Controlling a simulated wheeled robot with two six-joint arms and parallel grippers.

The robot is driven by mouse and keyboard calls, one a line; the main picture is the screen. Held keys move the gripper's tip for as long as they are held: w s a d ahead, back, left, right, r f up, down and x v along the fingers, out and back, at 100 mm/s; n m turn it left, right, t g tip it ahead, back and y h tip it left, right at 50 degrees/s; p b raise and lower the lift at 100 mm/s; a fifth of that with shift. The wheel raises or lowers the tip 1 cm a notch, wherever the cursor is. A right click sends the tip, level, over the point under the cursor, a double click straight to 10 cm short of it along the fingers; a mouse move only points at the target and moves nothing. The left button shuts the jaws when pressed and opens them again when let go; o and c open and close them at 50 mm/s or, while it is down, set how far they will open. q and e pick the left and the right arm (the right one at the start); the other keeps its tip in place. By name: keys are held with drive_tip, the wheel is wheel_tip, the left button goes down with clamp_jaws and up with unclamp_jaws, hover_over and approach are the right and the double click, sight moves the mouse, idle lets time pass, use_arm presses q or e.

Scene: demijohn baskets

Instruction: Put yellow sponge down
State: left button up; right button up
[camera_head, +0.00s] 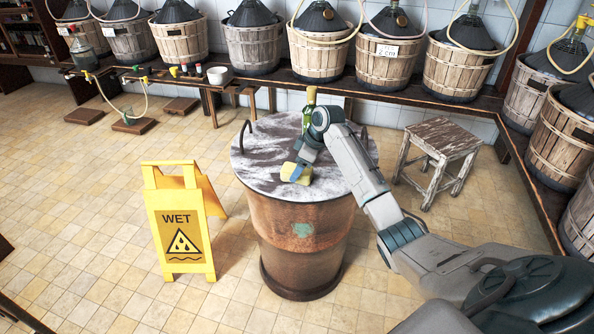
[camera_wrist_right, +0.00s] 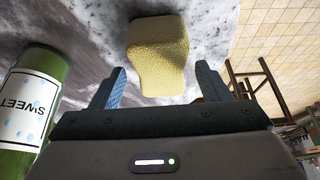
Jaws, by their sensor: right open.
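The yellow sponge (camera_head: 304,177) is on the grey-white lid (camera_head: 262,160) of the rusty barrel, near the lid's middle. In the right wrist view the sponge (camera_wrist_right: 158,45) lies just beyond and partly between my spread fingertips, with a gap on both sides. My right gripper (camera_head: 298,168) is open and low over the lid at the sponge; it also shows in the wrist view (camera_wrist_right: 160,85). It holds nothing. The arm hides part of the lid. My left gripper is not in view.
A green bottle (camera_head: 308,108) stands on the lid behind my gripper; its SWEET label shows in the wrist view (camera_wrist_right: 28,105). A yellow WET sign (camera_head: 183,225) stands left of the barrel, a worn stool (camera_head: 440,135) right. Basketed demijohns line the back bench.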

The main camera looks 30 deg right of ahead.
drive_tip(key=v, duration=0.9)
drive_tip(key=shift+s+r, duration=0.1)
drive_tip(key=shift+r, duration=0.05)
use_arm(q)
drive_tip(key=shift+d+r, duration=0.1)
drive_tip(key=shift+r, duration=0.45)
use_arm(e)
drive_tip(key=shift+s+d+r, duration=0.1)
drive_tip(key=shift+r, duration=0.15)
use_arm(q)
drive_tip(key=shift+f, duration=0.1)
use_arm(e)
drive_tip(key=shift+f, duration=0.1)
